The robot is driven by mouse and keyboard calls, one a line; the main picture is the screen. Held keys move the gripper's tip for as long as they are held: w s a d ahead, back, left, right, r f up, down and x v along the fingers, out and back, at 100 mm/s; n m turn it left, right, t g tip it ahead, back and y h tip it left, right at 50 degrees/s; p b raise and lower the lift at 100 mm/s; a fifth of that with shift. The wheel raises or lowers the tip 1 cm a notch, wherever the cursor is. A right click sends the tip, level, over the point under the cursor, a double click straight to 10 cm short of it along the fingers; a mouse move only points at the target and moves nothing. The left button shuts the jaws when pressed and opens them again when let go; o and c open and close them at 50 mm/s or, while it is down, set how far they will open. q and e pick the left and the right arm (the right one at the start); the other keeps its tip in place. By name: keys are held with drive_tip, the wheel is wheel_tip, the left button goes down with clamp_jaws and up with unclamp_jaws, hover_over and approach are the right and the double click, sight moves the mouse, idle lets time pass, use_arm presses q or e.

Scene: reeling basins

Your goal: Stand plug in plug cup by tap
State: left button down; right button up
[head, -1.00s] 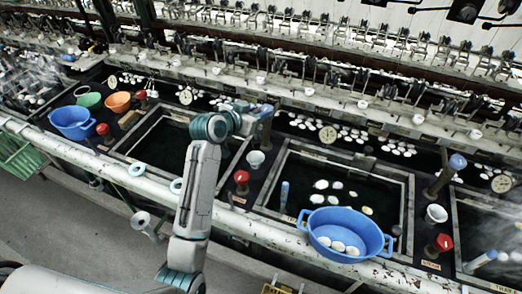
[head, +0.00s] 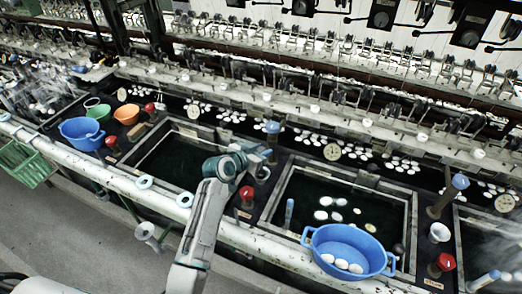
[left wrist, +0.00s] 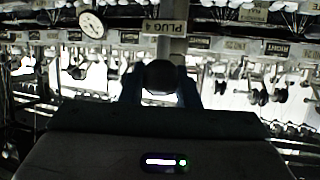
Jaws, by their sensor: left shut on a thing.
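My left gripper (head: 262,154) is over the ledge between two basins. In the left wrist view its fingers are shut on a dark, round-ended thing (left wrist: 160,77), apparently the plug. I cannot tell whether the plug touches the cup. A blue-topped post (head: 272,128) rises behind the gripper, and a red knob (head: 247,192) is in front of the cup; which is the tap is unclear. A "PLUG 4" label (left wrist: 165,27) shows beyond the plug. My right gripper is out of view.
A blue basin (head: 347,240) with white cocoons sits on the front edge of the right-hand basin (head: 290,200). Another blue tub (head: 82,134), a green bowl (head: 98,112) and an orange bowl (head: 127,114) stand at the left. Reeling machinery lines the back.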

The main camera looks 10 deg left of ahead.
use_arm(q)
drive_tip(key=shift+f, duration=0.2)
drive_tip(key=c, duration=1.1)
unclamp_jaws()
drive_tip(key=shift+r, duration=0.4)
drive_tip(key=shift+s+a, duration=0.1)
drive_tip(key=shift+s, duration=0.1)
drive_tip(key=b+v, duration=0.2)
drive_tip(key=v, duration=0.9)
drive_tip(key=shift+s+r+b, duration=0.2)
drive_tip(key=shift+r+b, duration=0.05)
drive_tip(key=shift+b, duration=0.15)
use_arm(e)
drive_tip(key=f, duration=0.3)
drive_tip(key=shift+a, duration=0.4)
use_arm(q)
drive_tip(key=shift+a, duration=0.1)
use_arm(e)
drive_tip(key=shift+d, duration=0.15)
